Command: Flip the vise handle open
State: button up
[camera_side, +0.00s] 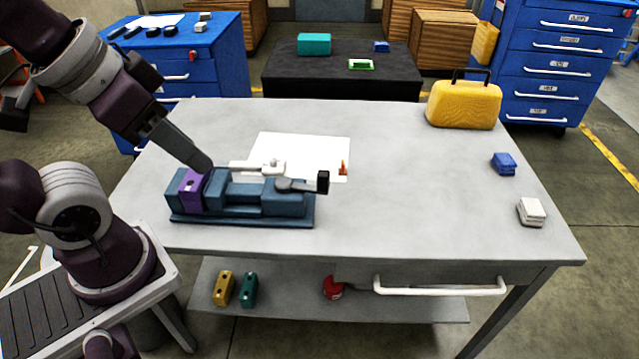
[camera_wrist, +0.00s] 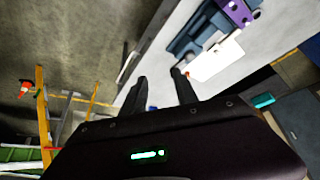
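A blue vise (camera_side: 240,199) sits on the grey table at left of centre, and a purple block (camera_side: 190,190) is at its left end. The vise handle (camera_side: 302,184) is a grey lever with a black end at the vise's right end, lying roughly level. My gripper (camera_side: 205,164) appears by the vise's left end in the side view, away from the handle; its height is hard to judge. In the wrist view my gripper (camera_wrist: 160,74) has its fingers apart with nothing between them. The vise (camera_wrist: 198,32) and purple block (camera_wrist: 236,12) show at the upper right there.
A white sheet (camera_side: 310,146) lies behind the vise with a white part (camera_side: 265,167) and a small orange item (camera_side: 343,168). A yellow case (camera_side: 464,104), a blue block (camera_side: 503,163) and a white block (camera_side: 531,211) stand at right. The table's right middle is clear.

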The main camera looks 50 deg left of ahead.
jog(key=shift+w+r, duration=0.2)
jog(key=shift+w, duration=0.05)
jog(key=c, duration=0.3)
jog(key=w+r, duration=0.1)
jog(key=w, duration=0.2)
jog(key=w+r+n+g, duration=0.1)
jog(key=w+r, duration=0.1)
jog(key=w, duration=0.1)
jog(key=w+a+r+n+g, duration=0.1)
jog(key=w, duration=0.2)
jog(key=shift+w+r, duration=0.3)
jog(key=shift+r, duration=0.1)
grip_shut()
jog(key=w+a+f+n+g+h, duration=0.1)
jog(key=w+a+f+n+g, duration=0.15)
jog(key=w, duration=0.75)
jog(key=w+a+f+n+g, duration=0.1)
jog(key=w+a+f+g, duration=0.2)
jog(key=w, duration=0.8)
jog(key=w+a+f+n, duration=0.1)
jog(key=w+f, duration=0.3)
jog(key=f, duration=0.7)
jog(key=shift+w+a+f+h, duration=0.15)
jog(key=shift+a+f+h, duration=0.15)
jog(key=shift+a+f, duration=0.15)
jog(key=shift+n, duration=0.25)
